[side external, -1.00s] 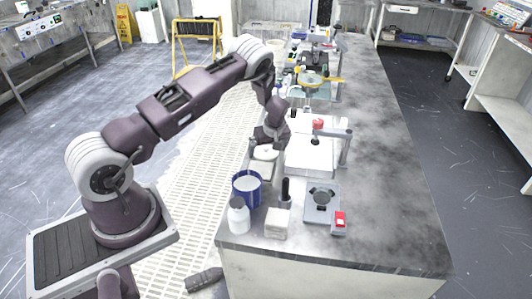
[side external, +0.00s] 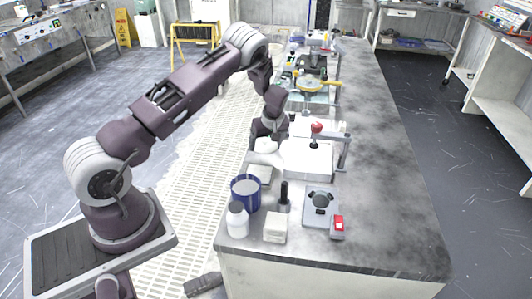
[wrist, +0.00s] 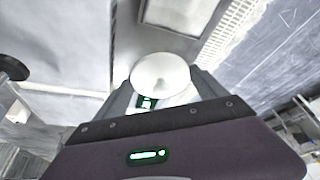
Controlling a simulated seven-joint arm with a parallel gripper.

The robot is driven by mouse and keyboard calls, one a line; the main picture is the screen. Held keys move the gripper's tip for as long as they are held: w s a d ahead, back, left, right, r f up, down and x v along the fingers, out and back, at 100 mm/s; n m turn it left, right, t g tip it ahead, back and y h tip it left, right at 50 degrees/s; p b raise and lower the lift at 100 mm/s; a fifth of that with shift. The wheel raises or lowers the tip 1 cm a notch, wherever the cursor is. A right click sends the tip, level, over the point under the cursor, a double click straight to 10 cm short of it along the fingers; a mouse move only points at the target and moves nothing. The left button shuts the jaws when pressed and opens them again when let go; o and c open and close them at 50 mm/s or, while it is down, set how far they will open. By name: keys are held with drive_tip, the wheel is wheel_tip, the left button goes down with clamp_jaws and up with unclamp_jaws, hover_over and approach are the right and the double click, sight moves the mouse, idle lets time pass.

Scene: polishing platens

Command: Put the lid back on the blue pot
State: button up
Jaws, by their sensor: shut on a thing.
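The blue pot (side external: 240,200) stands upright and uncovered near the front left of the bench in the side view; its pale inside shows from above. My gripper (side external: 266,142) is beyond the pot, by the bench's left edge. It is shut on a white round lid (side external: 265,147), which appears clear of the pot. In the wrist view, the pale, rounded lid (wrist: 160,72) sits between the two fingers of my gripper (wrist: 163,88). The exact finger contact is hidden.
A white bottle (side external: 237,222), a pale block (side external: 276,228) and a dark-handled tool (side external: 284,195) stand close to the pot. A grey device with a red switch (side external: 339,223) is to their right. A white platen unit (side external: 306,160) is beside my gripper. The bench's right side is clear.

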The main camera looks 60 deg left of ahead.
sight(265, 140)
drive_tip(key=v, duration=0.2)
drive_tip(key=a+v, duration=0.1)
drive_tip(key=v, duration=0.2)
drive_tip(key=shift+r, duration=0.25)
drive_tip(key=s+d+r+n+g, duration=0.2)
drive_tip(key=s+d+n, duration=0.3)
drive_tip(key=s+d, duration=0.25)
drive_tip(key=s+d+r+n+g, duration=0.1)
drive_tip(key=s+d+r+n, duration=0.25)
drive_tip(key=s+d, duration=0.4)
drive_tip(key=shift+n, duration=0.25)
drive_tip(key=shift+s+a+f, duration=0.1)
drive_tip(key=shift+a+f, duration=0.05)
drive_tip(key=shift+f, duration=0.9)
drive_tip(key=shift+s+a+f, duration=0.1)
drive_tip(key=shift+a+f, duration=0.05)
drive_tip(key=shift+f, duration=0.9)
drive_tip(key=shift+a+f, duration=0.15)
drive_tip(key=shift+f, duration=0.9)
drive_tip(key=shift+f, duration=0.15)
drive_tip(key=o, duration=1.3)
drive_tip(key=shift+c, duration=0.2)
wheel_tip(265, 140, up, 7)
